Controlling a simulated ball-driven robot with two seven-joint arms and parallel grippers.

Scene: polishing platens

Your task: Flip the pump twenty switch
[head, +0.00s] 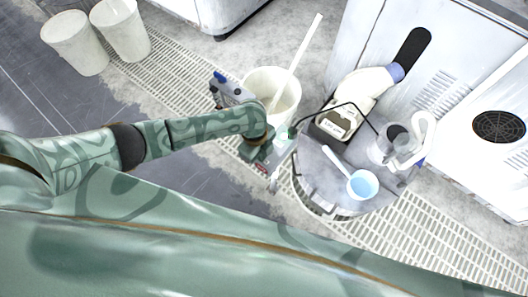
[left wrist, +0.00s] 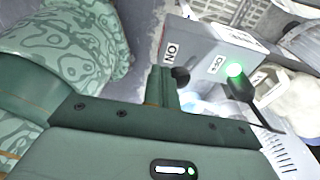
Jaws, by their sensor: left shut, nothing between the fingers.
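The switch box (left wrist: 205,50) is a grey box in the left wrist view, with ON and OFF labels, a glowing green light (left wrist: 236,70) by OFF and a black switch knob (left wrist: 180,76). A black cable leaves its side. In the head view the box (head: 284,146) is partly hidden by my left gripper (head: 266,160). My left gripper is shut and empty, its fingers (left wrist: 163,86) close beside the knob on the ON side. I cannot tell whether they touch it. No pump number is readable. My right gripper is not in view.
A white bucket (head: 272,86) with a stick stands behind my gripper. White cabinets stand at the right. Two white bins (head: 75,42) stand far left.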

